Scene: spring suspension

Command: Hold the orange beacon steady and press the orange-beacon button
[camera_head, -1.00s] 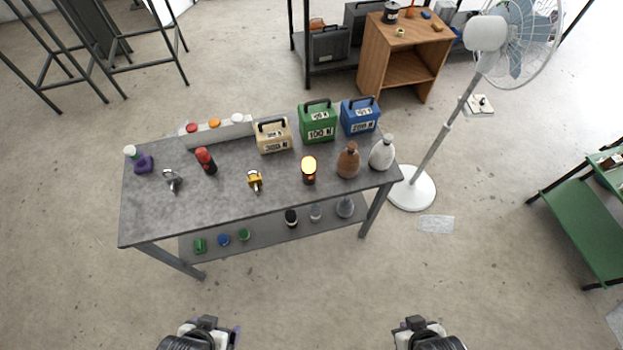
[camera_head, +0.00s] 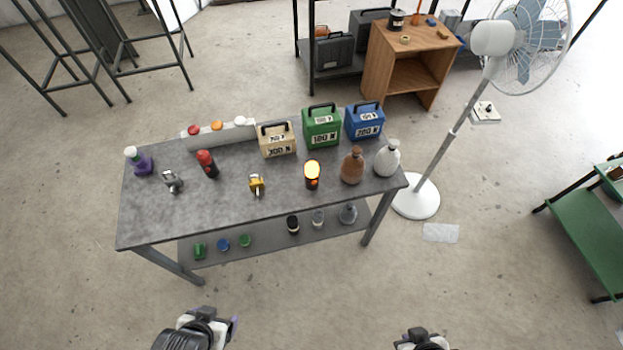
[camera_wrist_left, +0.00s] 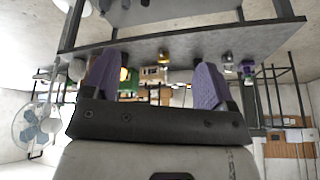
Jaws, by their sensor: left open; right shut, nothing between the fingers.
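The orange beacon (camera_head: 312,173) stands on the grey table (camera_head: 232,200), right of the middle, its top glowing orange above a dark body. Its glow also shows beside a finger in the left wrist view (camera_wrist_left: 124,74). The orange button (camera_head: 217,125) is the middle one on a pale button panel (camera_head: 222,138) at the table's back left. My left gripper (camera_head: 222,318) is in front of the table, apart from everything; its purple fingers (camera_wrist_left: 156,82) are open and empty. My right gripper (camera_head: 422,338) is shut, partly cut off at the bottom edge, its fingertips unclear.
A red beacon (camera_head: 207,164) and a purple item with a white top (camera_head: 140,161) stand at left. Beige (camera_head: 277,140), green (camera_head: 322,127) and blue (camera_head: 364,122) labelled weights line the back. Brown (camera_head: 353,166) and white (camera_head: 387,159) bottles stand right. A fan (camera_head: 416,200) is beside the table.

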